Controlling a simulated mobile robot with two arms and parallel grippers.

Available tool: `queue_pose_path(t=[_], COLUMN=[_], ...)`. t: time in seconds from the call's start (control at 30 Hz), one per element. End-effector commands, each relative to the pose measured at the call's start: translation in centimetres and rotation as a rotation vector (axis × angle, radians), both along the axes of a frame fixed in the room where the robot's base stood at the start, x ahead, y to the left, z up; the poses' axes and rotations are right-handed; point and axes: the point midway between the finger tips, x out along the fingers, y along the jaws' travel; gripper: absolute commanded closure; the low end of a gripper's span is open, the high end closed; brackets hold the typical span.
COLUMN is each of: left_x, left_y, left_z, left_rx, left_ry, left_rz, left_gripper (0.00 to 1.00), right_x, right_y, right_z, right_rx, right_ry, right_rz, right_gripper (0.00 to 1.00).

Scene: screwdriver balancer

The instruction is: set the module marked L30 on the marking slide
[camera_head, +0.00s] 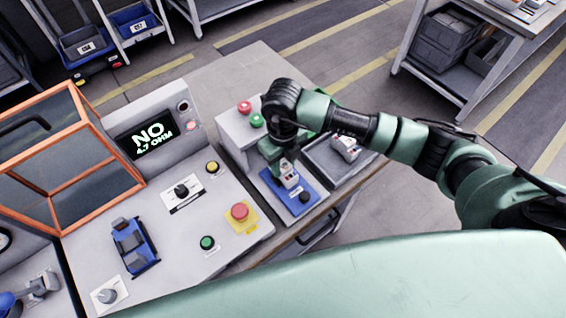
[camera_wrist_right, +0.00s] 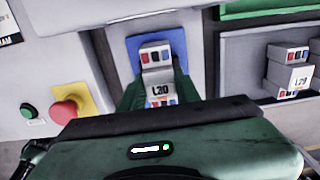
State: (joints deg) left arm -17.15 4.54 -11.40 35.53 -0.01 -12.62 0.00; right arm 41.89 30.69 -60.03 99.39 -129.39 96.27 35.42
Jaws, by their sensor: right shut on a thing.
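The module marked L30 (camera_wrist_right: 158,84) is a light grey block with coloured terminals; its label is a little blurred in the right wrist view. My right gripper (camera_head: 287,168) is shut on it, with green fingers on either side in the right wrist view. In the head view the module (camera_head: 290,180) is at the blue marking slide (camera_head: 298,204), over its upper middle part. The slide's blue plate also shows behind the module in the right wrist view (camera_wrist_right: 136,50). I cannot tell whether the module rests on it or hangs just above. My left gripper is not in view.
A grey tray (camera_head: 318,166) right of the slide holds other modules (camera_head: 347,147), one marked L29 (camera_wrist_right: 298,80). Red and green buttons (camera_head: 256,121) top the housing behind the slide.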

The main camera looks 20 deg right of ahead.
Motion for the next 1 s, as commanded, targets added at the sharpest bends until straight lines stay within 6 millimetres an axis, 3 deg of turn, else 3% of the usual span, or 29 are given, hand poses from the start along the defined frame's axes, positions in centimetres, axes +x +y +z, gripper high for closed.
queue_pose_path(t=[1.0], left_x=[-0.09], left_y=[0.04], left_z=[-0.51], left_rx=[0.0], left_ry=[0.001], left_rz=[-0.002], left_gripper=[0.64], right_x=[0.03], right_y=[-0.01], right_z=[-0.52], right_rx=[0.0], right_ry=[-0.001], right_rz=[0.0], right_gripper=[1.0])
